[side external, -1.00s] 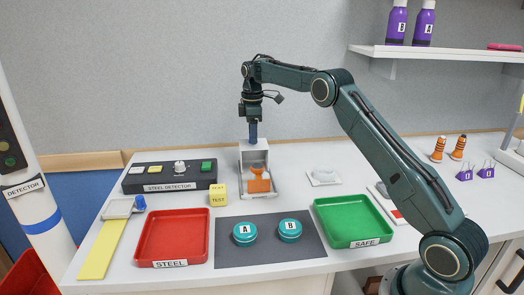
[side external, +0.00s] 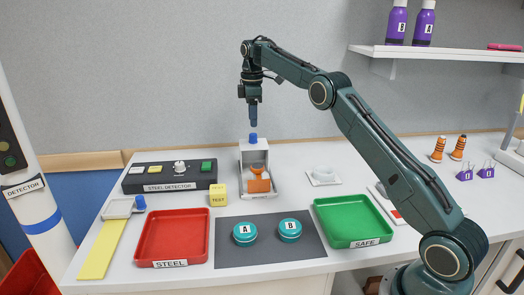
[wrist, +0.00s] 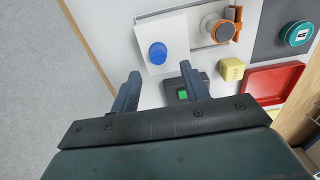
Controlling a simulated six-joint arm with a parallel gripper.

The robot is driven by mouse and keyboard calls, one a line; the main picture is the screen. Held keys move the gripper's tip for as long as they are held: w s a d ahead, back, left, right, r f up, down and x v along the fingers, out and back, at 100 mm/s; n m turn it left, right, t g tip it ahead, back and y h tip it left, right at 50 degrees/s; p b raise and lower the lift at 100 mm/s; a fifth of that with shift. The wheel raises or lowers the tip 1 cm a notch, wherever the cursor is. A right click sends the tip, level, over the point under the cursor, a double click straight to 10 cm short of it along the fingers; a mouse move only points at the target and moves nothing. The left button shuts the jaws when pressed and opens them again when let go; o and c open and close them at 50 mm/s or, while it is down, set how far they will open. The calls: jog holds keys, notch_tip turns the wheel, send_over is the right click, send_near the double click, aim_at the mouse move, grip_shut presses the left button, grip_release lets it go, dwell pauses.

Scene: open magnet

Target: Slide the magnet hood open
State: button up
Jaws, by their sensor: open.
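The magnet hood (side external: 246,149) is a white cover with a blue knob (side external: 253,137) on top. It sits at the back end of the pale magnet station (side external: 272,187). In front of it, an orange holder (side external: 260,184) and a grey round part stand uncovered. In the wrist view the white hood (wrist: 178,30) lies beside the uncovered grey disc (wrist: 217,28), and its blue knob (wrist: 157,53) shows clear. My gripper (side external: 253,125) is open, pointing down just above the knob and apart from it. Its two fingers also show in the wrist view (wrist: 160,68), with nothing between them.
A red tray (side external: 172,262), a dark mat (side external: 268,258) with two teal lidded tins and a green tray (side external: 352,243) lie in front. The wall is close behind.

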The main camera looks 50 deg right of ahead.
jog(key=shift+r, duration=0.7)
jog(key=shift+s+a+r, duration=0.15)
jog(key=shift+a+r, duration=0.1)
jog(key=shift+r, duration=0.2)
jog(key=s+a+r+m+t, duration=0.3)
jog(key=s+a+r+m, duration=0.1)
jog(key=s+a+r, duration=1)
jog(key=s+a+f+m+t, duration=0.1)
jog(key=s+f, duration=0.3)
jog(key=s, duration=0.5)
jog(key=s+a+f+m, duration=0.2)
jog(key=s+f, duration=0.2)
jog(key=s, duration=0.5)
jog(key=s+a+f+m+t, duration=0.1)
jog(key=s+f, duration=0.3)
jog(key=s, duration=0.5)
jog(key=shift+a+m+t, duration=0.3)
jog(key=shift+a+m, duration=0.2)
jog(key=shift+a, duration=0.1)
